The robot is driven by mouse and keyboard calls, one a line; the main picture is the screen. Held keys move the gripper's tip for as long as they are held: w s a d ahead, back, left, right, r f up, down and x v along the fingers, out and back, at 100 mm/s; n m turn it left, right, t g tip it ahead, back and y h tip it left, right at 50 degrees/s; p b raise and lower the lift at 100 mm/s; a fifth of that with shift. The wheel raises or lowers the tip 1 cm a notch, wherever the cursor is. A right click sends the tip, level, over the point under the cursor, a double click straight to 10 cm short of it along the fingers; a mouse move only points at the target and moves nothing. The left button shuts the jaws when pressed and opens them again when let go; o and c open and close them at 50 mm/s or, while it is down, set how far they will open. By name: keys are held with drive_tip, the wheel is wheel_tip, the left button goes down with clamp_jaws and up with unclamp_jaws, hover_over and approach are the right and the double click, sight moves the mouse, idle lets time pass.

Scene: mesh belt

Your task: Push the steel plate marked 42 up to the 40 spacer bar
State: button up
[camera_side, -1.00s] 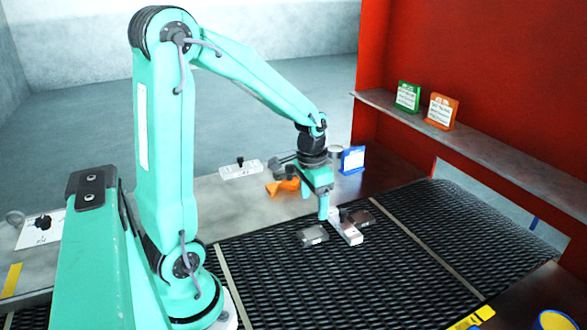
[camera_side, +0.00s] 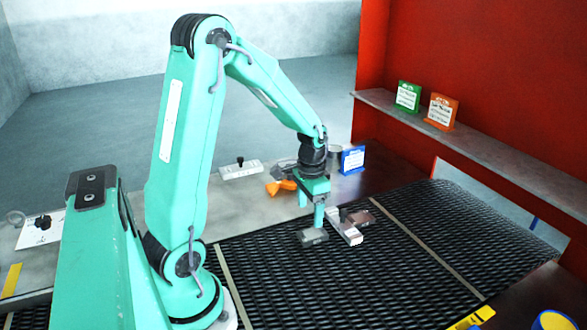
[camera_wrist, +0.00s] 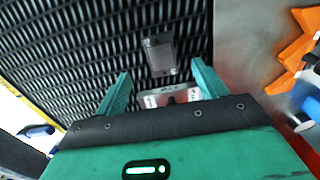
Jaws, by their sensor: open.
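The spacer bar (camera_side: 345,232) is a pale block with a dark knob lying on the mesh belt. One grey steel plate (camera_side: 312,238) lies to its left, apart from it, and another plate (camera_side: 359,218) lies close on its right. I cannot read which is marked 42. My gripper (camera_side: 311,207) is open and empty, pointing down above the left plate's far side. In the wrist view, the jaws (camera_wrist: 161,87) are spread, with the bar (camera_wrist: 152,100) partly showing between them and a grey plate (camera_wrist: 159,55) beyond. The gripper body hides the rest.
The black mesh belt (camera_side: 400,270) has free room around the plates. Behind it on the grey table are an orange piece (camera_side: 281,187), a white block with a knob (camera_side: 240,170) and a blue card (camera_side: 353,160). A red wall with a shelf (camera_side: 480,155) stands at the right.

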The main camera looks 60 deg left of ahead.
sight(322, 230)
drive_tip(key=shift+f, duration=3.8)
drive_tip(key=shift+c, duration=0.4)
drive_tip(key=c, duration=1.3)
drive_tip(key=shift+w, duration=0.1)
drive_tip(key=shift+w, duration=0.1)
drive_tip(key=shift+w, duration=1.9)
drive_tip(key=o, duration=1.4)
